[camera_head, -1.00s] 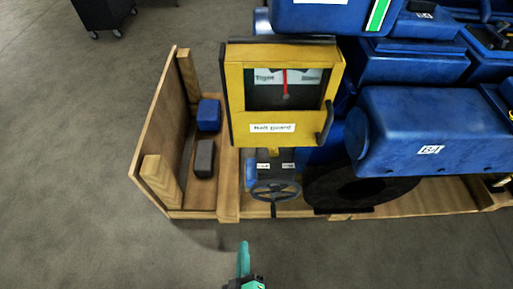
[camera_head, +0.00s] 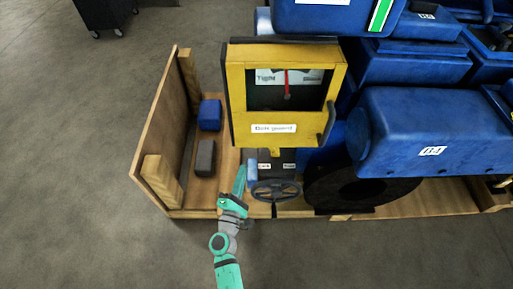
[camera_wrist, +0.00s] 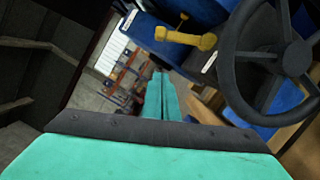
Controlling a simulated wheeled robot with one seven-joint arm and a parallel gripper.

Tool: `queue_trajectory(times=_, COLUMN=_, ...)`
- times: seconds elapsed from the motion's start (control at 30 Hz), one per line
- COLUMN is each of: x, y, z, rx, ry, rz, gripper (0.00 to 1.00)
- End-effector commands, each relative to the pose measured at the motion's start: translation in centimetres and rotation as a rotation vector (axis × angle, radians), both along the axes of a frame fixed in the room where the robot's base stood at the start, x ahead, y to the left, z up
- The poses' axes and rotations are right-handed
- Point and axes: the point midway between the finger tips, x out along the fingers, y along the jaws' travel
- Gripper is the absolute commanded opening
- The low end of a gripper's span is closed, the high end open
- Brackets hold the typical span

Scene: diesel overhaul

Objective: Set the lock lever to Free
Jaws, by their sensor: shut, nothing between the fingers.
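The yellow lock lever (camera_wrist: 186,38) shows in the wrist view on a dark box between two small white labels, whose words I cannot read there. In the head view only a bit of the yellow lever (camera_head: 274,152) shows below the belt guard, above the dark box (camera_head: 275,160) with its two labels. My gripper (camera_head: 241,172) is shut and empty, just left of that box and apart from the lever. In the wrist view my closed teal fingers (camera_wrist: 161,88) point past the lever, which is above and to their right.
A dark handwheel (camera_head: 276,190) sits below the lever box; it fills the right of the wrist view (camera_wrist: 272,62). The yellow belt guard (camera_head: 236,95) stands above. A blue block (camera_head: 209,115) and a grey block (camera_head: 205,158) lie in the wooden crate (camera_head: 150,125) to the left.

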Motion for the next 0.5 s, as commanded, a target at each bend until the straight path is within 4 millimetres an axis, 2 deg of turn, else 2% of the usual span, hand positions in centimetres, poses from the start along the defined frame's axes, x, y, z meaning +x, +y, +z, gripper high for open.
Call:
queue_trajectory(times=0.27, x=0.2, y=0.3, z=0.0, rx=0.002, ry=0.001, rz=0.007, gripper=0.0)
queue_trajectory(times=0.37, x=1.1, y=0.2, z=0.2, rx=0.003, ry=-0.001, rz=0.008, gripper=0.0)
queue_trajectory(times=0.5, x=3.1, y=-0.4, z=0.4, rx=0.003, ry=-0.001, rz=0.006, gripper=0.0)
